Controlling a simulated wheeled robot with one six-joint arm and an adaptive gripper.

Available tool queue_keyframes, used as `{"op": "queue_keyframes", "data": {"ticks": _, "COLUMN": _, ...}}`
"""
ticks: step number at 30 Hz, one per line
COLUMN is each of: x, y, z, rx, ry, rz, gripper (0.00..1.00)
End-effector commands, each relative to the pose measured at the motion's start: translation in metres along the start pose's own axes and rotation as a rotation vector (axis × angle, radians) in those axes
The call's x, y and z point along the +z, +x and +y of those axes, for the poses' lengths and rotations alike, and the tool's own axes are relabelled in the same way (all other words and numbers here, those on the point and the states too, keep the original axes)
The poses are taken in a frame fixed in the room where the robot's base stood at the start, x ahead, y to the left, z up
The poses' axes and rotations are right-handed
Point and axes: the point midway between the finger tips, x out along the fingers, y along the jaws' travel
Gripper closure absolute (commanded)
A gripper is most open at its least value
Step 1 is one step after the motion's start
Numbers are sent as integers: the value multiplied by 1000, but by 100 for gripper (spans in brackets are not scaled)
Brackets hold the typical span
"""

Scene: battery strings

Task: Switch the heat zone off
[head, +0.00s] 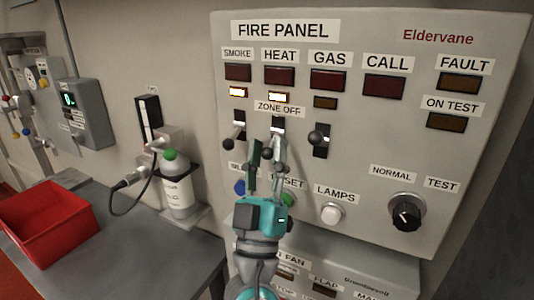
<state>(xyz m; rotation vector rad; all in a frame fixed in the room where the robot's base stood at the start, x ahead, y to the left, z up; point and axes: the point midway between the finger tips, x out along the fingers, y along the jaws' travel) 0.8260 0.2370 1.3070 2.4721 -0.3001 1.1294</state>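The grey fire panel (375,150) fills the right of the head view. The heat zone switch (278,124) is a lever in a dark slot under the HEAT label, below the "ZONE OFF" label. The small lamp (278,97) above it is lit amber-white. My gripper (267,147) is in front of the lower part of this slot, its two fingers pointing up and apart. A dark round knob shows between the fingers, seemingly the heat lever's. I cannot tell whether the fingers touch it. The gripper hides part of the switch and the labels below.
The smoke lever (239,125) is close left, its lamp (238,92) lit; the gas lever (321,140) is close right, its lamp (325,103) dark. Below are a blue button (239,187), a white button (331,213) and a rotary knob (406,212). A bottle (178,187) and red bin (47,222) stand left.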

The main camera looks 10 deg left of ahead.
Motion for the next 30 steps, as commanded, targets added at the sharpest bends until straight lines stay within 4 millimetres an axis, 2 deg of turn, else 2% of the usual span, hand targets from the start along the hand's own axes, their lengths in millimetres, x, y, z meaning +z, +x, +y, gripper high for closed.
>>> {"op": "queue_keyframes", "data": {"ticks": 9, "x": 0, "y": 0, "z": 0, "rx": 1, "ry": 0, "rz": 0, "gripper": 53}}
{"op": "queue_keyframes", "data": {"ticks": 14, "x": 0, "y": -11, "z": 0, "rx": -1, "ry": 0, "rz": -1, "gripper": 53}}
{"op": "queue_keyframes", "data": {"ticks": 30, "x": 0, "y": -101, "z": 0, "rx": -3, "ry": -1, "rz": -1, "gripper": 53}}
